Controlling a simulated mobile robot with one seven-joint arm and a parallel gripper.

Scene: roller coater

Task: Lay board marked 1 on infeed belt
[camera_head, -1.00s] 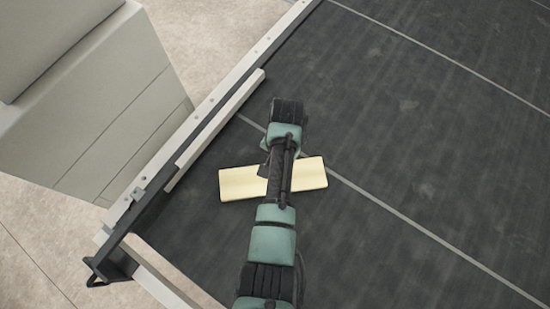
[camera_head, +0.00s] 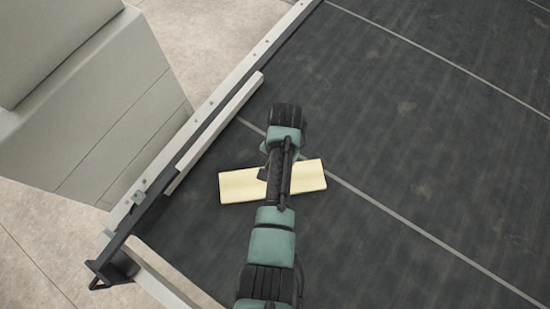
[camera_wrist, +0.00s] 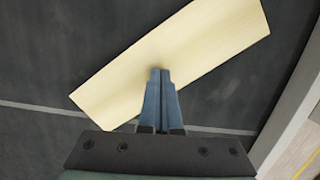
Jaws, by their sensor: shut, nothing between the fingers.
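A pale yellow board (camera_head: 240,185) lies on the dark belt (camera_head: 420,150), near the belt's left rail. My arm crosses over its middle in the head view and hides part of it. No number can be read on the part that shows. In the wrist view the board (camera_wrist: 200,45) lies slanted under the fingers. My gripper (camera_wrist: 160,72) is shut, its two blue fingertips together and empty, in front of the board's face near its middle. Whether the tips touch the board I cannot tell. The fingers are hidden by my arm in the head view.
A metal side rail (camera_head: 200,125) with a light guide strip (camera_head: 218,130) runs along the belt's left edge. A beige cabinet (camera_head: 110,110) stands beyond it. Thin pale lines cross the belt. The belt to the right of the board is clear.

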